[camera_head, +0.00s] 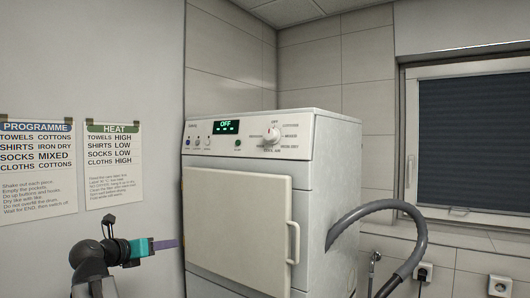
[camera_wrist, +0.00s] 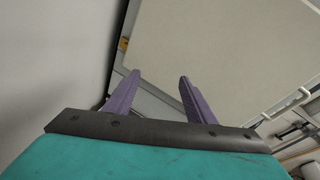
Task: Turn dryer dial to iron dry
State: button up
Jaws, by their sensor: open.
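The white dryer (camera_head: 250,205) stands in the middle of the head view. Its dial (camera_head: 272,135) is a white round knob with a small red mark at its upper edge, on the upper right of the front panel. Small labels ring the dial, mostly too small to read. The green display (camera_head: 226,127) reads "OFF". My gripper (camera_head: 178,243) is at the lower left, left of the dryer and well below the dial. In the wrist view, my gripper (camera_wrist: 158,82) has its two purple fingers apart with nothing between them.
The dryer's closed door (camera_head: 240,225) has a handle (camera_head: 294,243) on its right side; a grey hose (camera_head: 405,215) curves out at the right. Programme (camera_head: 38,165) and heat (camera_head: 114,165) posters hang on the left wall. Small buttons (camera_head: 197,142) sit left on the panel.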

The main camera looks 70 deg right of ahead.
jog(key=s+d+r+m+g+h+p, duration=0.1)
jog(key=s+r, duration=0.4)
jog(key=r, duration=0.4)
jog(key=s+d+r+m+g+h+p, duration=0.1)
jog(key=s+r+m, duration=0.1)
jog(key=s+r, duration=0.55)
jog(key=m+g+p, duration=0.3)
send_near(269, 136)
jog(key=v, duration=0.6)
jog(key=shift+s+d+f, duration=0.15)
jog(key=shift+s+f, duration=0.05)
jog(key=p+x, duration=0.1)
jog(key=x, duration=0.3)
jog(key=p+x, duration=0.1)
jog(key=x, duration=0.3)
jog(key=p+x, duration=0.1)
jog(key=x, duration=0.3)
jog(key=shift+w+d+r, duration=0.1)
jog(key=shift+d+r, duration=0.15)
jog(key=shift+d, duration=0.05)
jog(key=shift+d+f+p, duration=0.1)
jog(key=shift+d+p, duration=0.25)
jog(key=shift+d, duration=0.3)
